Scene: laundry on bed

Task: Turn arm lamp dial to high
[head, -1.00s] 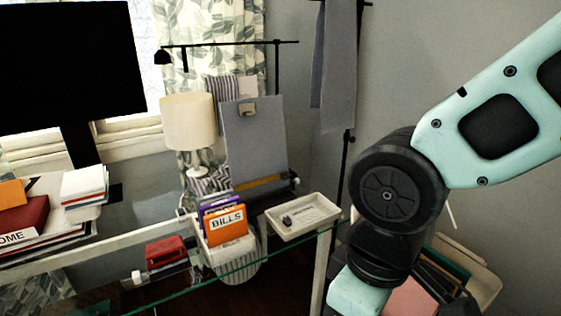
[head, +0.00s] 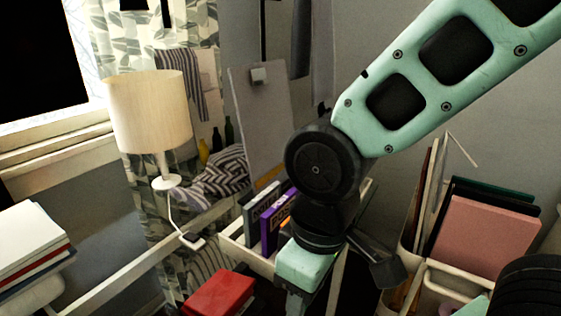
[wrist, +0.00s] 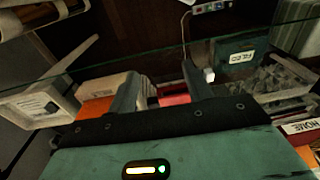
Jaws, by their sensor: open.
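A black lamp shade (head: 133,5) shows at the top edge of the head view, mostly cut off; I take it for the arm lamp. A cream-shaded lamp (head: 150,110) stands left of centre. Its white cord runs down to a small dark box (head: 192,240) on the desk rail; I cannot tell whether this is a dial. No dial can be made out clearly. My gripper (wrist: 160,70) is open and empty in the wrist view, pointing down over the desk, with both fingers apart. In the head view my arm reaches down right of the lamps.
A red box (head: 219,293) and a file holder with purple folders (head: 277,219) lie near my arm. A stack of papers (head: 30,240) sits at left. A pink folder (head: 485,240) stands in a bin at right. The wrist view shows a glass desk edge (wrist: 110,67) and white tray (wrist: 40,104).

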